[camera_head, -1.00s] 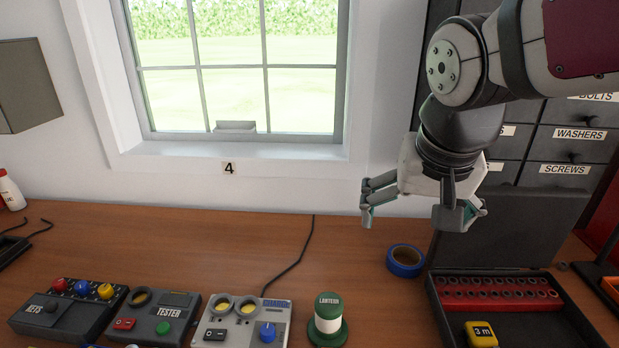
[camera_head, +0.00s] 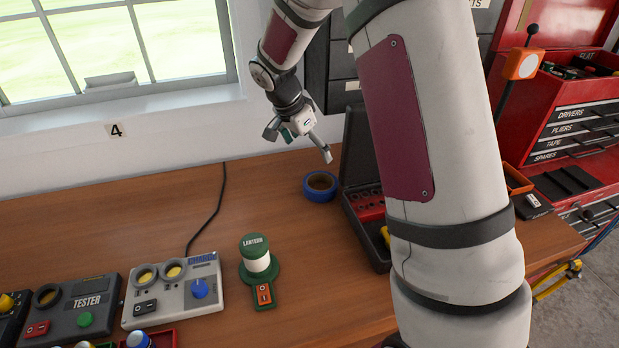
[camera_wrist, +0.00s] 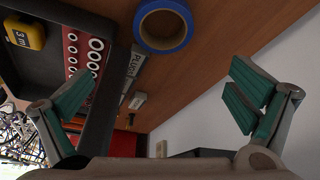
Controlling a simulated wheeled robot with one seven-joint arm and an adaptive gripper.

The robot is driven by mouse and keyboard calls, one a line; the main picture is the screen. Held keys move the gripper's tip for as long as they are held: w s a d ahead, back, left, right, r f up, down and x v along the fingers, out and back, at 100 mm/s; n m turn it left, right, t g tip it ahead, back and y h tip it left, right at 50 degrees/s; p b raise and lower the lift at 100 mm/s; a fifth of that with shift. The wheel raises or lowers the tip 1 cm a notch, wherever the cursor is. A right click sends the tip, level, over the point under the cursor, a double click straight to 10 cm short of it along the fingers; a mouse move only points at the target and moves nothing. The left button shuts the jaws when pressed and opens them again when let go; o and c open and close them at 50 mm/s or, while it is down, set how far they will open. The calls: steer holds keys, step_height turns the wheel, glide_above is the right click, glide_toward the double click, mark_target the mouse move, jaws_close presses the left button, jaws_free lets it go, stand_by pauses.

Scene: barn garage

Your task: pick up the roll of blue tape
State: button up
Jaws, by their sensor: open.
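The roll of blue tape (camera_head: 320,186) lies flat on the wooden workbench, just left of the open black case. It also shows at the top of the wrist view (camera_wrist: 163,26), beyond my fingers and between them from side to side. My gripper (camera_head: 298,148) is above the bench, a little up and left of the roll in the head view. Its fingers are spread wide and hold nothing. In the wrist view my gripper (camera_wrist: 160,108) has both teal-padded fingers well apart, and neither touches the tape.
The black socket case (camera_head: 362,232) stands right of the tape, its lid raised; my arm hides part of it. A green and white lantern (camera_head: 258,258) and a charger box (camera_head: 172,291) stand nearer the front. The bench left of the tape (camera_head: 150,210) is clear.

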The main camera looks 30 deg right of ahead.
step_height(320, 180, down, 2)
steer(key=b, duration=0.2)
glide_toward(325, 188)
steer(key=shift+w+d+f+m, duration=0.25)
steer(key=shift+d+f+m, duration=0.1)
steer(key=shift+f, duration=0.1)
steer(key=shift+a+b+x, duration=0.2)
steer(key=shift+b+x, duration=0.35)
steer(key=shift+x, duration=2.15)
steer(key=shift+s, duration=0.15)
steer(key=c, duration=1.2)
